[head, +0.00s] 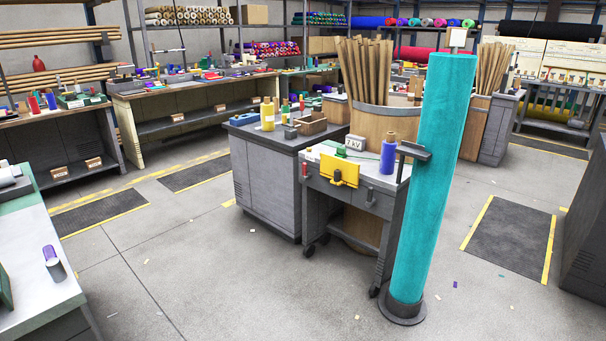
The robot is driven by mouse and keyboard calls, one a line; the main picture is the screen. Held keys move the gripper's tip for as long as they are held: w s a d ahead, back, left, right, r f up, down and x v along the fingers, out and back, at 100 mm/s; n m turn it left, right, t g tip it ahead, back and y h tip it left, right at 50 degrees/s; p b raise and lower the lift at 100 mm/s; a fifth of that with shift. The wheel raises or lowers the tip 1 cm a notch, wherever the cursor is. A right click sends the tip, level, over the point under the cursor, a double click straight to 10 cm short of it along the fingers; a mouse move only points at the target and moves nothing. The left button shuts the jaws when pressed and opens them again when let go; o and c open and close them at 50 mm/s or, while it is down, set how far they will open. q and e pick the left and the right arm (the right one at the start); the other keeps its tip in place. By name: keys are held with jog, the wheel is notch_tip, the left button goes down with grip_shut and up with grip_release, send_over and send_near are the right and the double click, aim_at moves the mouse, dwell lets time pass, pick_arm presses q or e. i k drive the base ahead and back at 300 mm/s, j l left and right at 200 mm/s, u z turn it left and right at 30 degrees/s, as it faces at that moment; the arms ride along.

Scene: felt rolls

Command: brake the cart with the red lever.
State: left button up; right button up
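A grey cart (345,187) on dark casters stands near the middle of the head view. A small red piece (305,168) shows at the left end of its top; it may be the red lever, but it is too small to tell its shape or position. The cart bears a yellow vise-like piece (340,170) at its front edge and a blue bottle (388,156) with a tan cap. A tall teal felt roll (432,180) stands almost upright in front of the cart's right end and hides part of it. Neither of my grippers is in view.
A dark grey cabinet (265,185) stands just left of the cart, and a bin of brown tubes (370,125) is behind it. The roll's round dark base (402,312) sits on the floor. Open floor (220,270) lies front left; a white-topped bench (35,255) is at left.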

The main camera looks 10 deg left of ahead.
aim_at(306, 175)
jog(key=i+j+z, duration=0.2)
jog(key=i, duration=1.5)
jog(key=l, duration=0.1)
